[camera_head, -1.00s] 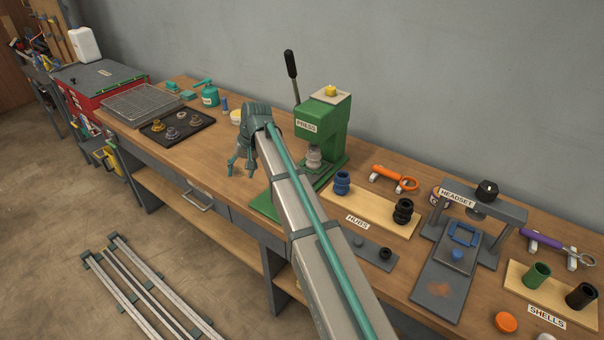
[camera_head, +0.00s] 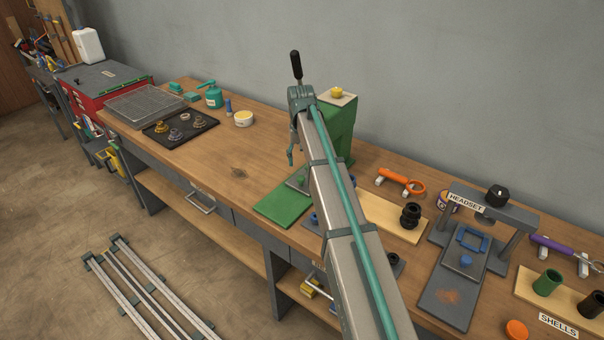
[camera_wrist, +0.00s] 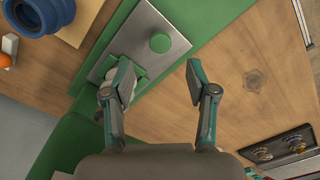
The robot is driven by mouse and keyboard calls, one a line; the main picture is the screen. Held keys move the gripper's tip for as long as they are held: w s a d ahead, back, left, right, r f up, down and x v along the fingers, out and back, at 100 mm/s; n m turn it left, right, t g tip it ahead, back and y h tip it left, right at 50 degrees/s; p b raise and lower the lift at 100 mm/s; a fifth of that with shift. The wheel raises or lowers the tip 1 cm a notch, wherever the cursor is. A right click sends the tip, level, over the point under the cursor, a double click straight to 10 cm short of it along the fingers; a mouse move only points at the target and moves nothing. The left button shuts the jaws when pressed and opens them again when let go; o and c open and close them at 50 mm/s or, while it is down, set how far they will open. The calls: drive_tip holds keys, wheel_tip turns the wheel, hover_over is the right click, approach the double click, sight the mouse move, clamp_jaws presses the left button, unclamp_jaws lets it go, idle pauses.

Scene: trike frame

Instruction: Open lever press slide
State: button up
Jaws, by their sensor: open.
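The green lever press (camera_head: 342,122) stands at the back of the bench, with its upright black-handled lever (camera_head: 296,66) behind my wrist. My arm hides much of the press front. Its green base (camera_head: 283,205) shows at the front. The grey slide plate (camera_wrist: 128,28) with a round green knob (camera_wrist: 160,42) lies on that base in the wrist view. The green knob (camera_head: 301,181) also shows in the head view. My gripper (camera_wrist: 158,75) is open and empty. Its fingertips appear beside the knob in the wrist view, apart from it.
The hubs board (camera_head: 395,217) with a black hub (camera_head: 410,215) is right of the press. The headset press (camera_head: 480,215) stands farther right. The dark tray of parts (camera_head: 180,132) and a round tub (camera_head: 243,118) are to the left. The bench between is clear.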

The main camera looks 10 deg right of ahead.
sight(301, 177)
drive_tip(key=shift+f+p, duration=0.75)
drive_tip(key=shift+f, duration=2.8)
clamp_jaws()
